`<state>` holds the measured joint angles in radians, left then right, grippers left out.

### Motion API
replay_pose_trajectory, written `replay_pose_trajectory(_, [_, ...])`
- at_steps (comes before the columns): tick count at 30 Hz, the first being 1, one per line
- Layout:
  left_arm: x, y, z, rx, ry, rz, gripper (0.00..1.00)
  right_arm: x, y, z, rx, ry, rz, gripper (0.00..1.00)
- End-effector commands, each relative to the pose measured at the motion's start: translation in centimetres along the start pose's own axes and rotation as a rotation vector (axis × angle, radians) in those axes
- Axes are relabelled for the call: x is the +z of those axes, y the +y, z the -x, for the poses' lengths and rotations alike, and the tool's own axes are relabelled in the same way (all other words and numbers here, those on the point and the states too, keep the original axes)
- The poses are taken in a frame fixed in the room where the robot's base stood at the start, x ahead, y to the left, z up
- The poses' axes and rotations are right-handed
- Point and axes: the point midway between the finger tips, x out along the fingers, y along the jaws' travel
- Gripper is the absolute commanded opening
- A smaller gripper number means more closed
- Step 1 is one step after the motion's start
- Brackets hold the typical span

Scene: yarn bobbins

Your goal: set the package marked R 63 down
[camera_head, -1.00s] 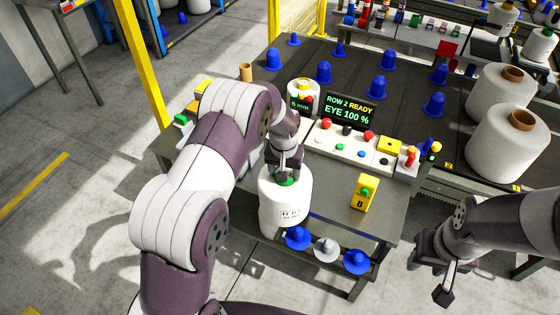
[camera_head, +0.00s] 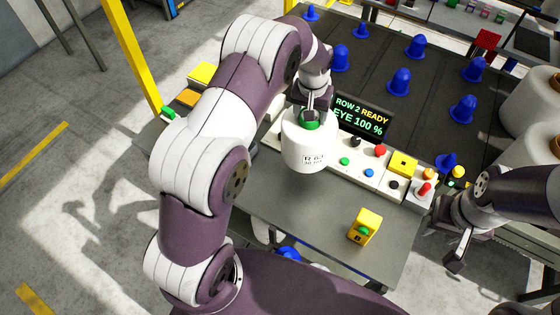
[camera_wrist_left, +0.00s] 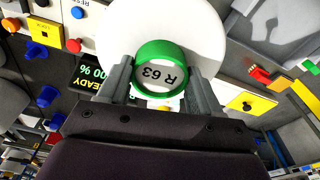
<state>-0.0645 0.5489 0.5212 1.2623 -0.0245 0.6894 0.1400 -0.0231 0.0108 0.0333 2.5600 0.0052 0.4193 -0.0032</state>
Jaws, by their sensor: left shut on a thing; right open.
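The package marked R 63 is a white yarn bobbin (camera_head: 306,148) with a green core and a printed label on its side. My left gripper (camera_head: 311,110) is shut on the green core at its top. In the left wrist view the green ring (camera_wrist_left: 160,68) sits between the two fingers, and "R 63" reads inside it. The bobbin hangs upright in front of the display, over the table (camera_head: 290,205); its underside and any gap to the table cannot be judged. My right gripper (camera_head: 448,246) is open and empty at the right, beyond the table's edge.
A control panel with coloured buttons (camera_head: 372,172) and a green-lettered display (camera_head: 362,116) stand behind the bobbin. A yellow box (camera_head: 365,226) stands at the table's front right. Blue cones (camera_head: 399,82) stand on the dark surface behind. The table's front middle is clear.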

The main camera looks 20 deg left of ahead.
Motion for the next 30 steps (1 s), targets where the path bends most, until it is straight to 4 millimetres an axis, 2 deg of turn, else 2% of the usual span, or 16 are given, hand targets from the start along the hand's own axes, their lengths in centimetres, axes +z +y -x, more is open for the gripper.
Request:
replay_pose_trajectory(8, [2.4, -2.1, -1.0, 0.000, -0.001, 0.003, 0.00, -0.2, 0.0, 1.7, 0.000, 0.000, 0.000, 0.43])
replay_pose_trajectory(18, [7.9, -6.3, -4.3, -0.001, -0.001, 0.003, 0.00, -0.5, 0.0, 4.5, 0.000, 0.000, 0.000, 0.43])
replay_pose_trajectory(26, [9.5, -7.6, -6.1, 0.000, 0.001, 0.000, 0.00, -0.6, 0.0, 5.3, 0.000, 0.000, 0.000, 0.43])
replay_pose_trajectory(30, [9.8, -7.6, -8.2, 0.000, 0.001, 0.000, 0.00, -0.7, 0.0, 6.2, 0.000, 0.000, 0.000, 0.43])
